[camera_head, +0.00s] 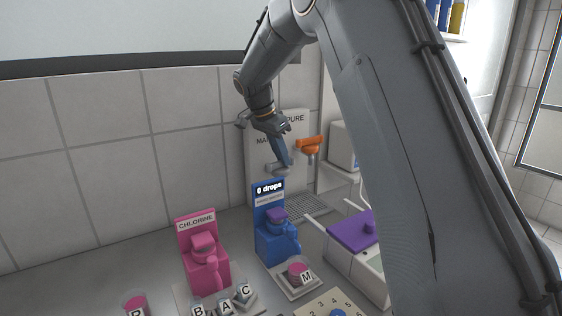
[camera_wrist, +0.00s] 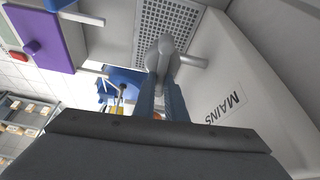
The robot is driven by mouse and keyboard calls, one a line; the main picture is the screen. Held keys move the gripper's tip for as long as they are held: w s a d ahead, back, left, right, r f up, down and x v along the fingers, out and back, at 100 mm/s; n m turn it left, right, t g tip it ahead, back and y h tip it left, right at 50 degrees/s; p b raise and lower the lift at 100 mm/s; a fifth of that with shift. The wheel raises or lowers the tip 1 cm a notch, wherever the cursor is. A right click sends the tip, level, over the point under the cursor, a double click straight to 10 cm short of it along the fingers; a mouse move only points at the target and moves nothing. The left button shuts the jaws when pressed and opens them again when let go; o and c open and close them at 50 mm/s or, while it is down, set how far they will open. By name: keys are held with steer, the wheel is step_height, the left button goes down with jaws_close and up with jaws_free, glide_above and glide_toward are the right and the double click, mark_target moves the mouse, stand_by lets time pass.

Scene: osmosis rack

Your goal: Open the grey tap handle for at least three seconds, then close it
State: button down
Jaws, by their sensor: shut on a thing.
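The grey tap handle (camera_head: 277,168) is on the white panel (camera_head: 262,185) marked MAINS and PURE, on the left, MAINS side. My gripper (camera_head: 286,160) reaches down to it from above, with its blue-grey fingers shut on the handle. In the wrist view, the fingers (camera_wrist: 166,88) close in on the rounded grey handle (camera_wrist: 166,49), and the gripper covers part of it. A short grey stub (camera_wrist: 194,61) runs from the handle towards the panel. I cannot tell how far the handle is turned.
An orange tap (camera_head: 309,146) is close on the right of my gripper. A grated drain (camera_head: 308,207) lies below the taps. A blue dispenser (camera_head: 272,240) showing "0 drops", a pink chlorine dispenser (camera_head: 205,262) and a purple-lidded box (camera_head: 352,231) stand on the counter in front.

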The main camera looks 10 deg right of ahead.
steer(key=shift+m+g+b, duration=0.35)
steer(key=shift+m+g, duration=0.05)
steer(key=shift+m, duration=0.7)
steer(key=c, duration=1.8)
jaws_free()
steer(key=shift+s, duration=0.1)
steer(key=shift+b+v, duration=0.85)
steer(key=shift+v, duration=3.1)
